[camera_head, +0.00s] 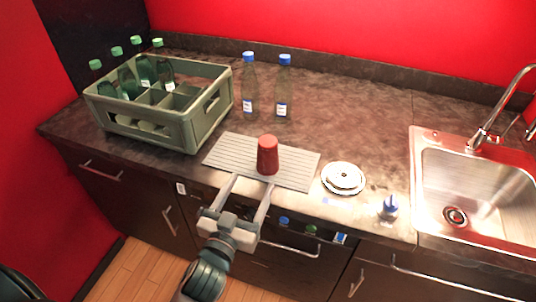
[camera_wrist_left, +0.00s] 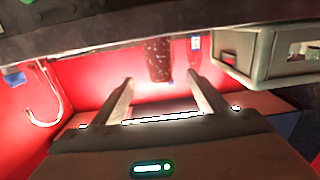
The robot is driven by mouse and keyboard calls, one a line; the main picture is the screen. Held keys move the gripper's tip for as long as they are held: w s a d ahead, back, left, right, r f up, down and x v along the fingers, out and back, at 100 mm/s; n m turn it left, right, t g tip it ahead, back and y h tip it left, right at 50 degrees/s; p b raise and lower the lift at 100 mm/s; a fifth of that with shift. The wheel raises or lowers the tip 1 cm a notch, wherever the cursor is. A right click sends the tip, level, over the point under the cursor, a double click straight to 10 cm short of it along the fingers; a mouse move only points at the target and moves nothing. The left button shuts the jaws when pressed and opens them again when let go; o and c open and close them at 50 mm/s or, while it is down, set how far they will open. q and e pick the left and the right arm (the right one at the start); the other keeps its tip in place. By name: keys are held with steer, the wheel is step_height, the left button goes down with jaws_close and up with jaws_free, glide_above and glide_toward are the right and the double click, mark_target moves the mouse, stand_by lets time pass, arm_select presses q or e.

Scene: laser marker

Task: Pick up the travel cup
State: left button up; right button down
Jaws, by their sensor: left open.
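The travel cup (camera_head: 267,155) is dark red and stands upright on a grey ribbed mat (camera_head: 232,150) near the counter's front edge. It also shows in the left wrist view as a speckled red shape (camera_wrist_left: 158,62), upside down there, ahead of the fingers and roughly between their lines. My left gripper (camera_head: 250,181) is open and empty in front of the cup, at the mat's front edge. Its two spread fingers also show in the left wrist view (camera_wrist_left: 161,90). A gap seems to remain between fingertips and cup. My right gripper is not in view.
A green crate (camera_head: 150,135) with several green-capped bottles stands left. Two blue-capped bottles (camera_head: 249,90) (camera_head: 284,92) stand behind the mat. The counter's back middle is clear.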

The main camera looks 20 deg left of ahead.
mark_target(264, 159)
arm_select(q)
steer(key=w+p, duration=0.3)
steer(key=w, duration=0.8)
steer(key=shift+d+r+p, duration=0.1)
steer(key=shift+p, duration=0.2)
steer(key=shift+w, duration=0.6)
steer(key=shift+w, duration=0.1)
steer(key=shift+w+p, duration=0.25)
steer(key=shift+p, duration=0.15)
steer(key=w+p, duration=0.1)
steer(key=w, duration=0.2)
steer(key=shift+w+d+r+p, duration=0.15)
steer(key=shift+w+d+p, duration=0.05)
steer(key=shift+w+p, duration=0.2)
steer(key=shift+w, duration=0.35)
steer(key=c, duration=1.3)
steer(key=shift+c, duration=0.2)
